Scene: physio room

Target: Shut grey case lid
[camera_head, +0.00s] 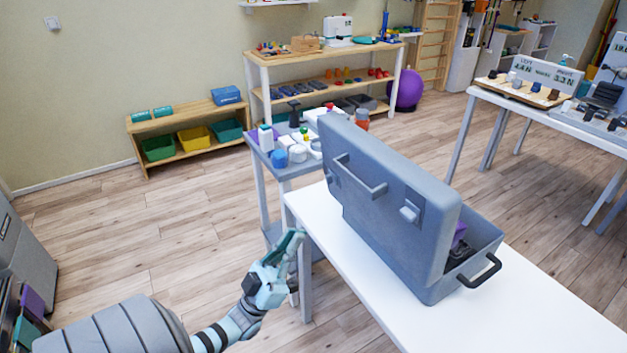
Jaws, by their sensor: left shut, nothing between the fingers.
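The grey case (484,236) stands on a white table (352,279) at the right of the middle. Its lid (395,205) is raised, standing nearly upright with its outer face toward me. The lid bears a grey bar handle (359,178) and a light latch-like block (409,212). A dark handle (480,271) sits on the near end of the case body. The lid hides most of the inside; a purple thing and dark things show there. My left gripper (292,243) is shut and empty, left of the table's edge and apart from the lid. My right gripper is not in view.
A small grey trolley (266,163) with bottles and tubs stands behind the table's far left corner. A low wooden shelf (189,129) and a taller one (324,79) line the wall. Another white table (560,114) is at the right.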

